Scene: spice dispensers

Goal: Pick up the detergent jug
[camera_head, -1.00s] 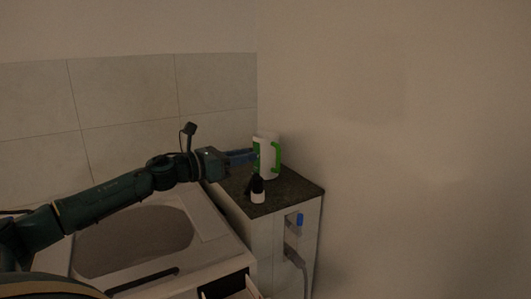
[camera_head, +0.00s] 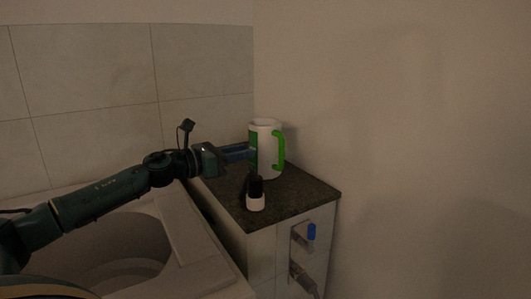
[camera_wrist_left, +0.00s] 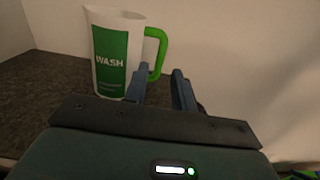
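The detergent jug (camera_head: 264,150) is white with a green label and a green handle on its right side. It stands upright on the dark stone top of a cabinet. In the left wrist view the jug (camera_wrist_left: 112,55) shows the word WASH on its label. My left gripper (camera_head: 246,152) reaches in from the left, with its fingertips close to the jug's label side. In the left wrist view its two fingers (camera_wrist_left: 162,82) are apart, with the jug ahead and to the left. Whether a finger touches the jug I cannot tell. My right gripper is not in view.
A small bottle (camera_head: 255,194) with a black top and white base stands on the cabinet top (camera_head: 290,197) in front of the jug. A basin (camera_head: 120,250) lies left of the cabinet. Walls stand close behind and to the right.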

